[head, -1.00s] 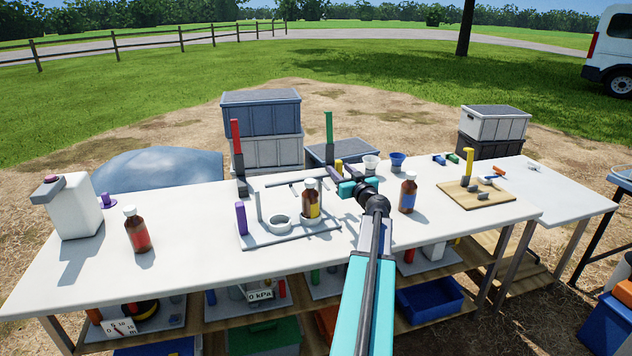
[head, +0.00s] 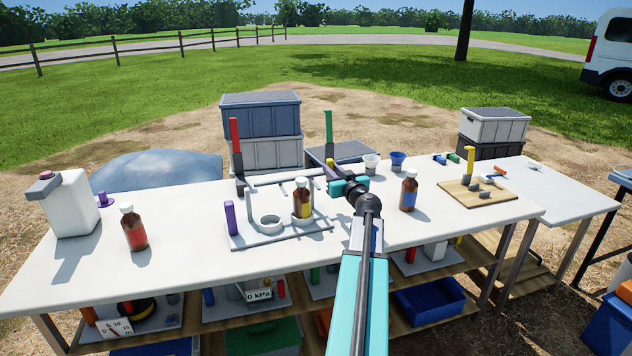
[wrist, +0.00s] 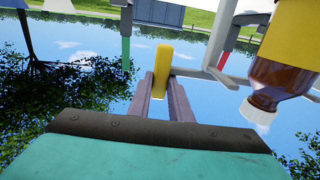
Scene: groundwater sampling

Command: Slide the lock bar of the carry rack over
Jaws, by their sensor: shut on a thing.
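The carry rack (head: 250,240) is a grey plate on the bench with posts and ring holders. A brown bottle with a yellow label (head: 302,203) stands in its right ring; the left ring (head: 270,220) is empty. The thin grey lock bar (head: 285,177) runs across above the rings, with a yellow handle at its right end (head: 330,163). My gripper (head: 329,173) is shut on this handle. In the wrist view the yellow handle (wrist: 161,72) sits between my finger tips, and the bottle (wrist: 290,70) hangs close at the right. The bar's far end is small and hard to make out.
A purple block (head: 230,217) stands at the rack's left edge. A brown bottle with a blue label (head: 408,191) stands close right of my gripper. Upright red (head: 235,140) and green (head: 329,128) handles rise behind. Free bench lies between the rack and the left bottle (head: 133,228).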

